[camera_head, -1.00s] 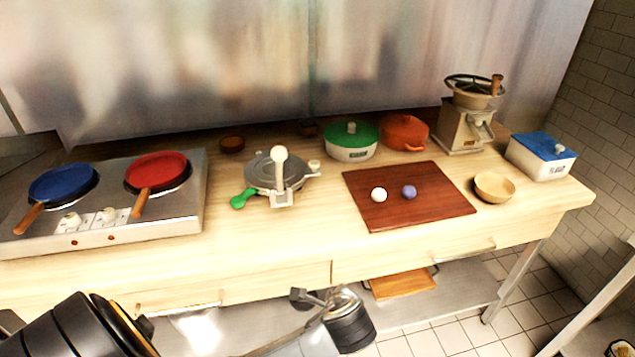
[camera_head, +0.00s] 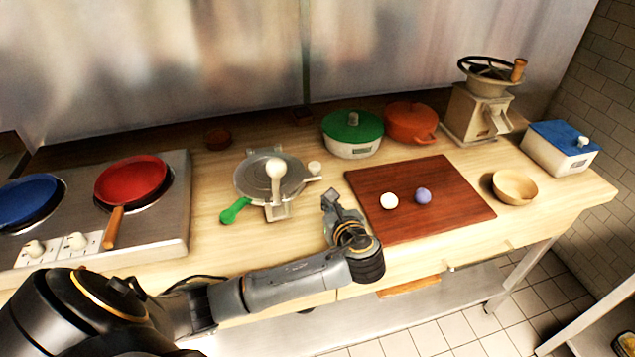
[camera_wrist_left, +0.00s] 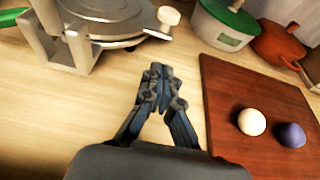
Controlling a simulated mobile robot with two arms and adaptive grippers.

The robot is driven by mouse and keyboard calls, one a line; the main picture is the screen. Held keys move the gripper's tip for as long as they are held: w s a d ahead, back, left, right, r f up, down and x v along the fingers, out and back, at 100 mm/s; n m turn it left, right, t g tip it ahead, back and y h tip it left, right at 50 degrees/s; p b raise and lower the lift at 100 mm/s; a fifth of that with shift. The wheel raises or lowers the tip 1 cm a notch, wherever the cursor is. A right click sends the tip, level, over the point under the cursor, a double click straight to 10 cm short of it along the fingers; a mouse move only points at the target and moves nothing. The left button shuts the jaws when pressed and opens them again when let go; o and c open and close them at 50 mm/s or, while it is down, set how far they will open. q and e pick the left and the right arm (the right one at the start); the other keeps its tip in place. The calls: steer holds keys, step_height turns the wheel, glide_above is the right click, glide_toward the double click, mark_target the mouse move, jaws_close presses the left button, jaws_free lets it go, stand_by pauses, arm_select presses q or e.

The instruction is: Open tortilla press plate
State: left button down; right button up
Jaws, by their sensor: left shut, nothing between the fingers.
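The tortilla press (camera_head: 256,178) stands on the wooden counter with its round grey plate lying flat, closed. It has a green handle (camera_head: 234,210) at front left, a lever with a white knob (camera_head: 276,168) standing up at the front, and a small pale knob (camera_head: 314,167) at right. My left gripper (camera_head: 331,200) is shut and empty, over the counter right of the press and apart from it. In the left wrist view its fingertips (camera_wrist_left: 157,72) are together, with part of the press (camera_wrist_left: 110,25) at upper left. My right gripper is not in view.
A cutting board (camera_head: 450,205) with a white ball (camera_head: 389,201) and a purple ball (camera_head: 423,195) lies right of my gripper. A stove with pans (camera_head: 131,181) is at left. Pots (camera_head: 352,133) stand behind. The counter in front of the press is clear.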

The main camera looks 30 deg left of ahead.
arm_select(q)
steer(key=shift+w+a, duration=0.25)
steer(key=shift+a, duration=0.1)
steer(key=x, duration=0.3)
steer(key=shift+w+a+f+p, duration=0.15)
steer(key=shift+w+a+p, duration=0.05)
steer(key=shift+a+p, duration=0.1)
steer(key=x, duration=0.3)
steer(key=shift+w+a+f, duration=0.2)
steer(key=shift+w+f, duration=0.05)
steer(key=shift+w+a, duration=0.1)
steer(key=shift+a, duration=0.05)
steer(key=shift+f, duration=0.1)
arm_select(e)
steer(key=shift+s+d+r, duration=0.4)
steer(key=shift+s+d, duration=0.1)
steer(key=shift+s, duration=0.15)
arm_select(q)
steer(key=shift+w, duration=0.1)
